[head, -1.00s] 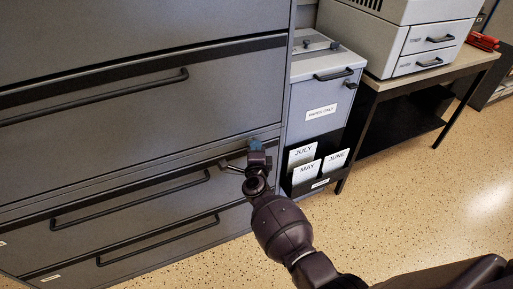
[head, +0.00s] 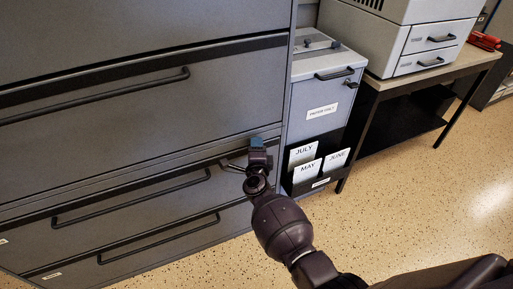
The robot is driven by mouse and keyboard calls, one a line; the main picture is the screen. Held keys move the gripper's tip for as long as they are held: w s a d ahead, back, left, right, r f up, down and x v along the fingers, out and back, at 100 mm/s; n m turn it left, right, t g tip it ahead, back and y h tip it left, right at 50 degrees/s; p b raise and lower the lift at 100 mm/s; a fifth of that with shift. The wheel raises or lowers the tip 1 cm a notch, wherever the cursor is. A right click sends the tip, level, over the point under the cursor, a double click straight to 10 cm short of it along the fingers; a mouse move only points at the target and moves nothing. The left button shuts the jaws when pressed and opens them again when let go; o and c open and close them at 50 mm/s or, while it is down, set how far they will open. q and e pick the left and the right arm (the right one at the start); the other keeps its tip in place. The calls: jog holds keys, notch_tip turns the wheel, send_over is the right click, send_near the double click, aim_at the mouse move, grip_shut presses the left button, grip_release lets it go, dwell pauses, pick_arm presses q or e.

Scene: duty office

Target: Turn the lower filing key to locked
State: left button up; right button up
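The grey filing cabinet (head: 130,120) fills the left of the head view, with long dark bar handles on its drawers. My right gripper (head: 256,146) is at the cabinet's right edge, near the strip above the lower drawers. Something blue shows at its tip; I cannot tell whether it is part of the fingers or a key. The lower filing key itself is not clearly visible and may be hidden behind the gripper. Whether the fingers are open or shut does not show. My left gripper is not in view.
A small grey cabinet (head: 313,105) stands close to the right, with a pocket of cards marked JULY, MAY and JUNE (head: 338,160). Beyond it a table (head: 400,85) holds a grey machine (head: 432,45) and a red object (head: 485,41). The speckled floor at right is clear.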

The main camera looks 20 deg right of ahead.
jog(key=shift+s+a, duration=0.15)
jog(key=shift+s, duration=0.1)
pick_arm(q)
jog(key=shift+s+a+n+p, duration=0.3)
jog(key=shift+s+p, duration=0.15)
jog(key=shift+p, duration=0.65)
pick_arm(e)
jog(key=v, duration=1)
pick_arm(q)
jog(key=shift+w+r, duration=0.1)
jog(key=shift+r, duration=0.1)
pick_arm(e)
jog(key=shift+s, duration=0.15)
